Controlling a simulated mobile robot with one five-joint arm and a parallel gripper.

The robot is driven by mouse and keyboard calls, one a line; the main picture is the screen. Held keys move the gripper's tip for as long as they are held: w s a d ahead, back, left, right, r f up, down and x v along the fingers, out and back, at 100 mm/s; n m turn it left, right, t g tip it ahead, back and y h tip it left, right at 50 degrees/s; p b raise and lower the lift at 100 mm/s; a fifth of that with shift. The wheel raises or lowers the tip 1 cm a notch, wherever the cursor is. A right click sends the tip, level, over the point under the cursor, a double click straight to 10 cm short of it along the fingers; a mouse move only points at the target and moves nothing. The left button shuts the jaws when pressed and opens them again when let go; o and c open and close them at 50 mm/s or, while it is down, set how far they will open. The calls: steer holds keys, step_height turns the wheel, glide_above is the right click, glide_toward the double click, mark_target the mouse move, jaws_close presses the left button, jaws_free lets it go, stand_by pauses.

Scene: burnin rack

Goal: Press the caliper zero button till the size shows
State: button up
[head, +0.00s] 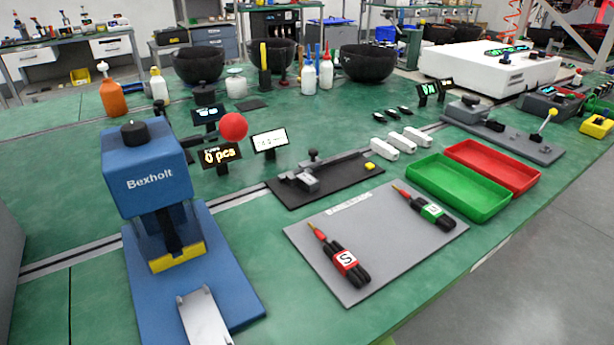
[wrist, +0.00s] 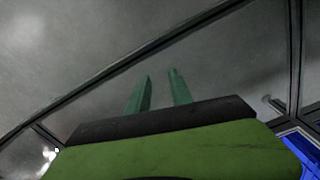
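A grey caliper-like fixture (head: 312,179) lies on a black base plate (head: 335,190) near the middle of the green bench in the head view. A small yellow button (head: 370,166) sits at its right end. A small white display (head: 269,140) stands behind it, with dark characters too small to read surely. My gripper (wrist: 158,86) shows only in the wrist view. Its two green fingers are apart with nothing between them, against a grey background. No bench object shows near the fingers, and the head view does not show the gripper.
A blue Bexholt press (head: 150,170) stands left of the fixture, and a red ball (head: 233,127) is behind it. White blocks (head: 384,149), a green tray (head: 459,207) and a red tray (head: 520,178) are right.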

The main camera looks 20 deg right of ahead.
jaws_close()
steer(key=shift+a, duration=0.1)
stand_by(1.3)
